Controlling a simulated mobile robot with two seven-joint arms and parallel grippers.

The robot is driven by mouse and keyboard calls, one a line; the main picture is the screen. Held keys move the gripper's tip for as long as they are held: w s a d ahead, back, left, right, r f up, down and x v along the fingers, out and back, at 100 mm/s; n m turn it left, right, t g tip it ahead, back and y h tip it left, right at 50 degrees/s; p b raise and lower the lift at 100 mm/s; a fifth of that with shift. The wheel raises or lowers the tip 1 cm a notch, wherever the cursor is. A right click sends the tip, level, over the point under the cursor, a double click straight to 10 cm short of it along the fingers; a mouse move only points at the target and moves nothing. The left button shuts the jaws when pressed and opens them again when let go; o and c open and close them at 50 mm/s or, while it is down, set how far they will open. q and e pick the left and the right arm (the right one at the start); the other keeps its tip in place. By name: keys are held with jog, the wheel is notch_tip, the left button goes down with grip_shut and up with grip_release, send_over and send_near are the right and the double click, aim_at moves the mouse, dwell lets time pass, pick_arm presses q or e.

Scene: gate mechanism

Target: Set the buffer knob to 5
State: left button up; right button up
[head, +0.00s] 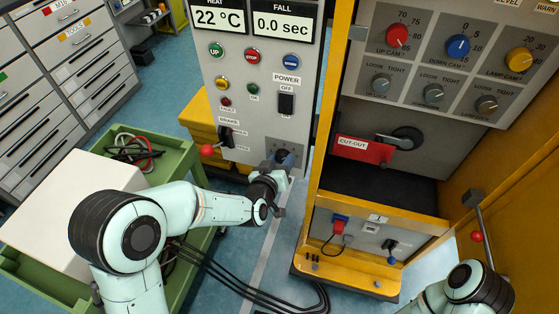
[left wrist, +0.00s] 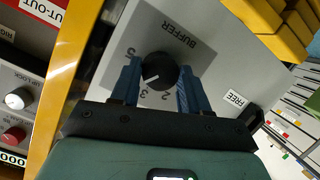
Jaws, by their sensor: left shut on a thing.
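The buffer knob (left wrist: 160,70) is a round black knob on a grey plate lettered BUFFER in the left wrist view. Its white pointer line is aimed toward the lower left in that view, close to the 3; a 2 is printed to the right of that. My left finger hides part of the scale. My left gripper (left wrist: 158,84) has its blue fingers on either side of the knob and is shut on it. In the head view the left gripper (head: 278,172) is at the bottom of the grey control panel, largely covering the knob. My right gripper is out of view.
Above are the brake lever with a red ball (head: 207,150), push buttons and the power switch (head: 286,103). The yellow cabinet post (head: 322,140) stands close to the right. A green cart (head: 185,165) with a white box (head: 75,205) is below my left arm.

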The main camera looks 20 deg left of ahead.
pick_arm(q)
jog(key=m+y+p, duration=0.2)
jog(key=m, duration=0.2)
jog(key=shift+d, duration=0.2)
jog(key=m+y+p, duration=0.1)
jog(key=m+y, duration=0.1)
jog(key=m, duration=0.2)
jog(key=shift+f+t+p, duration=0.1)
jog(key=shift+t+p, duration=0.3)
dwell(0.3)
jog(key=o, duration=1)
jog(key=shift+o, duration=0.2)
